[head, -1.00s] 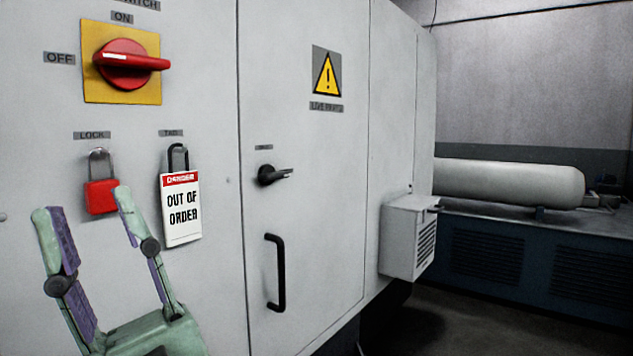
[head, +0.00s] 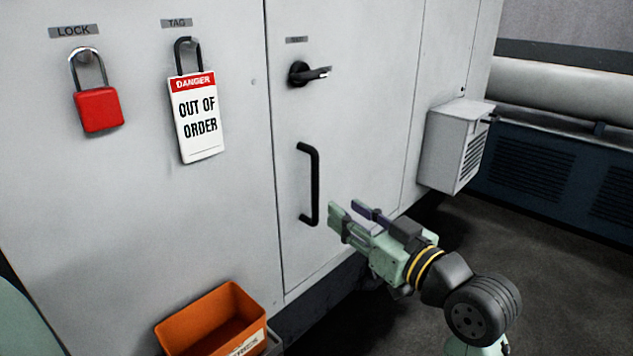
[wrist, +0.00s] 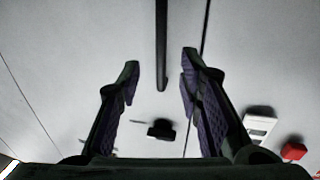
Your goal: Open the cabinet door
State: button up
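The grey cabinet door (head: 365,120) looks shut, its left edge flush with the panel. A black bar handle (head: 313,185) stands upright near that edge. Above it is a black lever latch (head: 305,74) pointing right. My gripper (head: 348,209) is open and empty, right of the handle's lower end and pointing toward the door. In the wrist view, which is upside down, the handle (wrist: 162,45) runs between the spread fingers of my gripper (wrist: 160,72), apart from both. The latch (wrist: 160,130) shows past the handle's end. The depth gap to the handle is unclear.
A red padlock (head: 98,108) and an out-of-order tag (head: 195,118) hang left of the door. An orange bin (head: 180,325) is below at the lower left. A vented grey box (head: 452,145) sticks out at right. Dark floor is open at lower right.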

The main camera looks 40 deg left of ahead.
aim_at(317, 191)
jog(key=p+x, duration=0.3)
jog(key=x, duration=0.7)
jog(key=shift+a, duration=0.3)
jog(key=shift+c, duration=0.6)
grip_shut()
